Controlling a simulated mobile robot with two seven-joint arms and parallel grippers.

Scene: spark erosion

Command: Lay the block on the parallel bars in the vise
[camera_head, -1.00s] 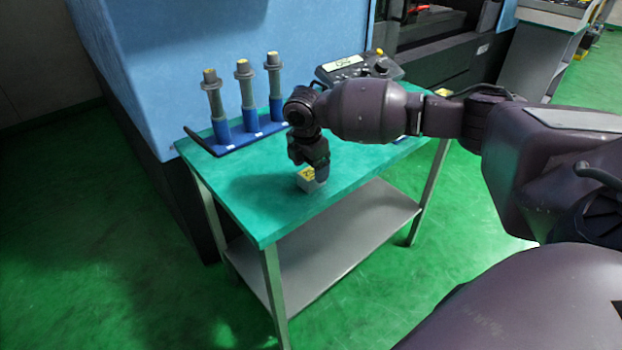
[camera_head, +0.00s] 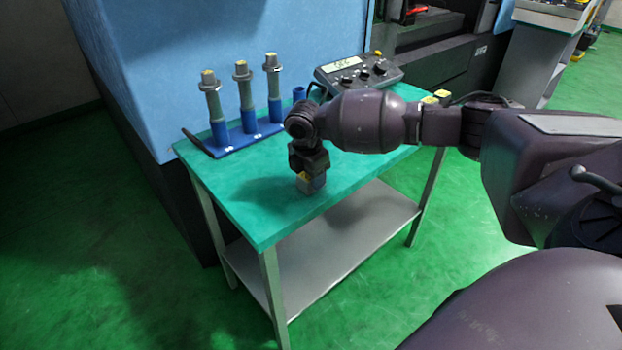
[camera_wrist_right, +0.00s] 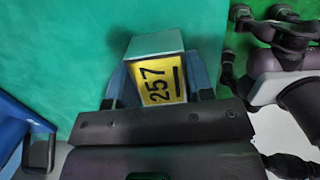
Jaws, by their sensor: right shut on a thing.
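The block (camera_head: 305,185) is a small grey cube with a yellow label, low over or on the green table top in the head view. In the right wrist view the block (camera_wrist_right: 155,48) shows its yellow label marked 257. My right gripper (camera_head: 312,181) points down and is shut on the block, with a blue-grey finger on each side of it. I cannot tell whether the block touches the table. The vise and the parallel bars are not in view. My left gripper is not in view.
A blue rack (camera_head: 231,143) with several tall grey holders stands at the table's back left. A control box (camera_head: 356,74) with a display stands at the back. The green table top (camera_head: 255,212) is clear at the front. A blue machine wall (camera_head: 160,60) rises behind.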

